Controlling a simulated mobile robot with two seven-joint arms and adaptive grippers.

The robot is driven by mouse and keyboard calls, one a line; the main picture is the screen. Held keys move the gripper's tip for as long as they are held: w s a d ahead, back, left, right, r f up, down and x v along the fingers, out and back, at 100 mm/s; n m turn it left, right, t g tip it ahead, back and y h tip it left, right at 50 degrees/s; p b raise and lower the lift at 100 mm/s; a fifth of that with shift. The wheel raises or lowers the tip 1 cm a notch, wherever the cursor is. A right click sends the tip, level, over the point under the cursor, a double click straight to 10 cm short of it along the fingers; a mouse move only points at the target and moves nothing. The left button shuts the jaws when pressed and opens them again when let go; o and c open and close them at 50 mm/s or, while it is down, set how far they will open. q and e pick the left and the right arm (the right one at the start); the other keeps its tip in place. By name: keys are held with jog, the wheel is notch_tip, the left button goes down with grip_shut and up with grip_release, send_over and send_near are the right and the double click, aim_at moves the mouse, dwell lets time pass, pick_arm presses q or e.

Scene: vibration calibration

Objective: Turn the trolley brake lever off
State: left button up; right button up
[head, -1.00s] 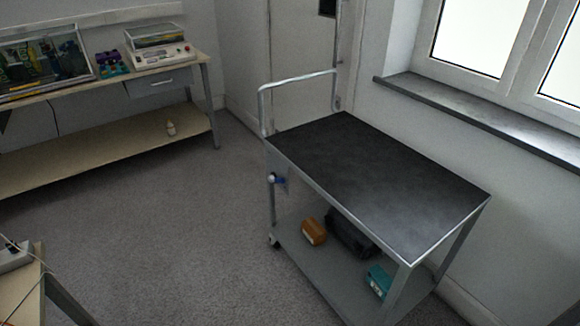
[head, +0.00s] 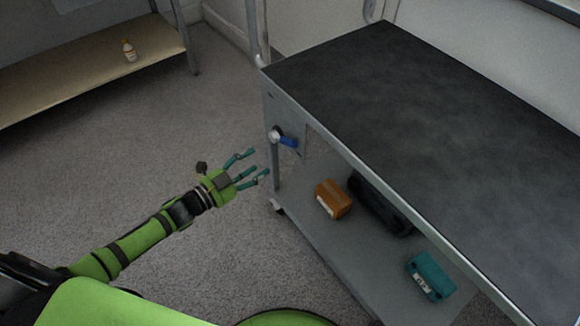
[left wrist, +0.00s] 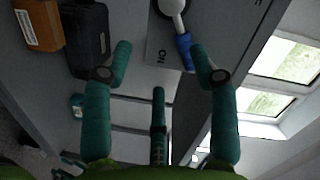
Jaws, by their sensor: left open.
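The trolley (head: 430,105) has a dark top and a grey side panel. The brake lever (head: 288,141) sits on that panel, with a silver pivot and a blue handle pointing right in the head view. My left gripper (head: 253,166) is open and empty, left of and below the lever in the head view. In the left wrist view its fingers (left wrist: 160,62) are spread, and the handle appears close to the right finger; contact cannot be told.
An orange box (head: 333,199), a black case (head: 380,205) and a teal box (head: 430,276) lie on the trolley's lower shelf. The carpet between is clear.

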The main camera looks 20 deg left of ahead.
aim_at(286, 146)
pick_arm(q)
jog(key=w+d+r, duration=0.1)
jog(key=d, duration=0.1)
jog(key=w+d+r+m+h+b, duration=0.1)
jog(key=w, duration=0.1)
jog(key=w+d+r+m+h, duration=0.1)
jog(key=d, duration=0.1)
jog(key=shift+w+d, duration=0.75)
jog(key=shift+w, duration=0.1)
grip_shut()
